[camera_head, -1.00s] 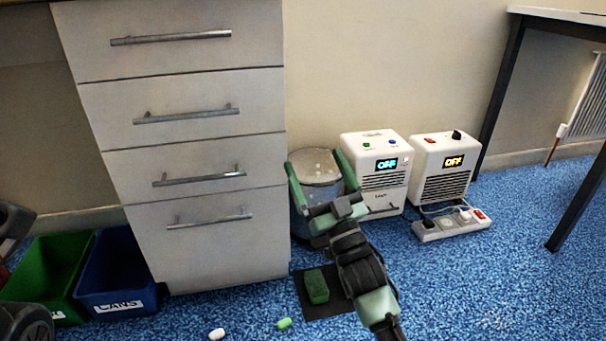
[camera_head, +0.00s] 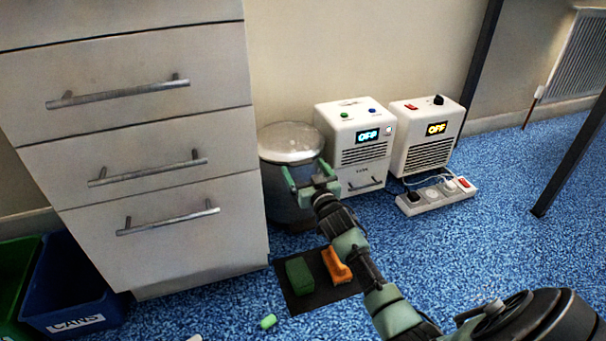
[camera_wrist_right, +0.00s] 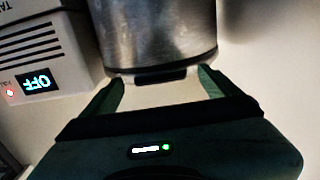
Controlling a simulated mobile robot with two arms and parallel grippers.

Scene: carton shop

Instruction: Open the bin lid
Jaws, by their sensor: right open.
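The bin is a grey metal cylinder (camera_head: 283,190) standing on the floor beside the drawer unit, with a pale round lid (camera_head: 290,140) lying shut on top. My right gripper (camera_head: 304,178) is open in front of the bin's upper front side. In the right wrist view, which is upside down, the bin's metal wall (camera_wrist_right: 160,30) fills the top middle. A dark tab (camera_wrist_right: 160,76) at its rim lies between the tips of my open right gripper (camera_wrist_right: 160,85). I cannot tell whether the fingers touch it. My left gripper is out of view.
The drawer unit (camera_head: 150,150) stands close left of the bin. Two white heaters (camera_head: 355,140) (camera_head: 428,135) and a power strip (camera_head: 437,196) are to its right. A dark mat (camera_head: 310,300) with green and orange blocks lies in front.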

